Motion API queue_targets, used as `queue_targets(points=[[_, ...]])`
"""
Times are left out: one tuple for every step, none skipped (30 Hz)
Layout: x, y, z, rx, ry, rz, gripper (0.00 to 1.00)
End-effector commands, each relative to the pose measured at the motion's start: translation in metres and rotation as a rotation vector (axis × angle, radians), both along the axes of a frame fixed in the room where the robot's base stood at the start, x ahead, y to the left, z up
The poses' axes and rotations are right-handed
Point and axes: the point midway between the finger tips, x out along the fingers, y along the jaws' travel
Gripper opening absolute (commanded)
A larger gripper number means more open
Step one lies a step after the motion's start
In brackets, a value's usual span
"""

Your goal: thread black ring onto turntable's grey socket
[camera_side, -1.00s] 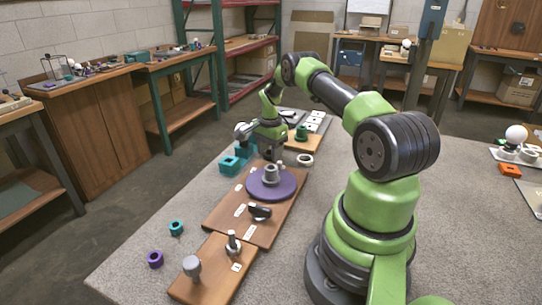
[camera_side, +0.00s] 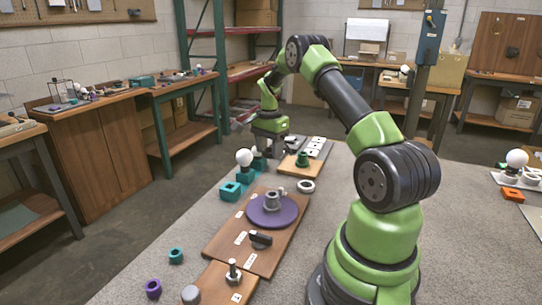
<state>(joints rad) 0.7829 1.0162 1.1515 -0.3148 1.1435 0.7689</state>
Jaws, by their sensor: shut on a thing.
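The purple turntable (camera_side: 287,214) lies flat on a brown wooden board (camera_side: 222,240). Its grey socket (camera_side: 272,200) stands upright at its middle, with no black ring seen around it. My gripper (camera_side: 272,152) points down, beyond the turntable and well clear of the socket, above the far end of the row of parts. It is shut on a small dark thing, which seems to be the black ring. The dark fingers blend with it, so its outline and tilt are unclear.
A white bulb (camera_side: 245,157) on a teal holder stands left of my gripper. A green part (camera_side: 302,159) on a wooden plate and a white ring (camera_side: 306,186) are to the right. A black part (camera_side: 260,239) lies in front of the turntable.

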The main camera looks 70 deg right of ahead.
Motion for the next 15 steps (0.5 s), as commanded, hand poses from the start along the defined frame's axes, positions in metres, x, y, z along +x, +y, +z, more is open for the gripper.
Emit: queue_targets(points=[[-0.002,0.01,0.004,0.002,0.002,0.036,0.27],[-0.003,0.016,0.005,0.002,0.002,0.059,0.27],[-0.006,0.025,0.008,0.001,0.002,0.093,0.27],[-0.008,0.032,0.009,0.001,0.003,0.119,0.27],[-0.01,0.039,0.011,0.0,0.002,0.144,0.27],[-0.014,0.048,0.013,0.0,0.001,0.177,0.27],[-0.017,0.055,0.015,-0.001,0.001,0.203,0.27],[-0.02,0.062,0.016,-0.001,0.001,0.226,0.27],[-0.025,0.071,0.018,-0.001,0.0,0.255,0.27],[-0.028,0.077,0.019,-0.002,-0.001,0.276,0.27],[-0.032,0.083,0.02,-0.001,0.0,0.297,0.27],[-0.036,0.09,0.021,-0.001,-0.001,0.321,0.27],[-0.039,0.095,0.022,-0.002,-0.003,0.337,0.27],[-0.042,0.1,0.023,-0.002,-0.002,0.352,0.27],[-0.046,0.105,0.023,-0.001,-0.002,0.37,0.27]])
